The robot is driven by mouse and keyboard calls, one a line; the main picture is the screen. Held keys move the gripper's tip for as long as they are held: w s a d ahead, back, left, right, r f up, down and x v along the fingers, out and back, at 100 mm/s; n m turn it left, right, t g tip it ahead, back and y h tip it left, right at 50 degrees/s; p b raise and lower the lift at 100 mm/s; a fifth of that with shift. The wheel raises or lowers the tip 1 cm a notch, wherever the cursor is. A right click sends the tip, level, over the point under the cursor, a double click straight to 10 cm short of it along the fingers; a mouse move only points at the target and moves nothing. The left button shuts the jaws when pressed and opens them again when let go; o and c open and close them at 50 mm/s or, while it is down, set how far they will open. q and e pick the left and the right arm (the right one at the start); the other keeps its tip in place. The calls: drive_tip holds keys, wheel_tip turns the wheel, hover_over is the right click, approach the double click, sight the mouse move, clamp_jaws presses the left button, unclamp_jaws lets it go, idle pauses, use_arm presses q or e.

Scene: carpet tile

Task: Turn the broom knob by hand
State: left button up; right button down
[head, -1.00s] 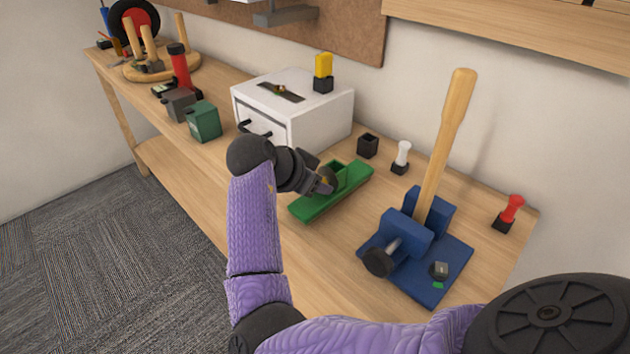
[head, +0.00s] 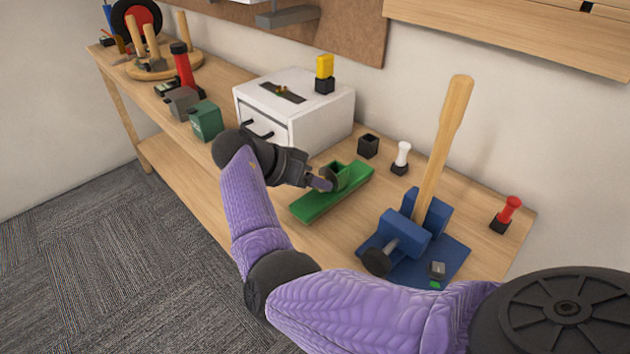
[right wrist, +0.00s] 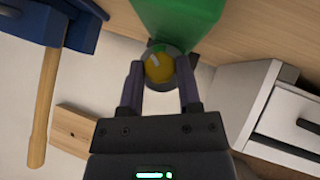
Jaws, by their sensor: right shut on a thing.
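A wooden broom handle (head: 446,140) stands tilted in a blue clamp stand (head: 405,238) at the right of the bench. A black knob (head: 376,262) on a metal shaft sticks out of the stand's front. My right gripper (head: 322,182) is away from it, at a green fixture (head: 343,193) in the middle of the bench. In the right wrist view, my right gripper (right wrist: 160,85) has its fingers on both sides of a round dark knob with a yellow face (right wrist: 158,69) and a pale pointer mark, shut on it. My left gripper is out of view.
A white drawer box (head: 300,108) stands behind my right gripper. A small black cup (head: 368,145), a white-handled tool (head: 402,157) and a red-handled tool (head: 508,212) stand along the back. A green bin (head: 205,121) is at the left.

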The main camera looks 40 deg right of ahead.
drive_tip(key=shift+w+n+g+b, duration=0.1)
drive_tip(key=shift+n+g+b, duration=0.3)
drive_tip(key=shift+g+b, duration=0.35)
drive_tip(key=shift+c, duration=1.5)
unclamp_jaws()
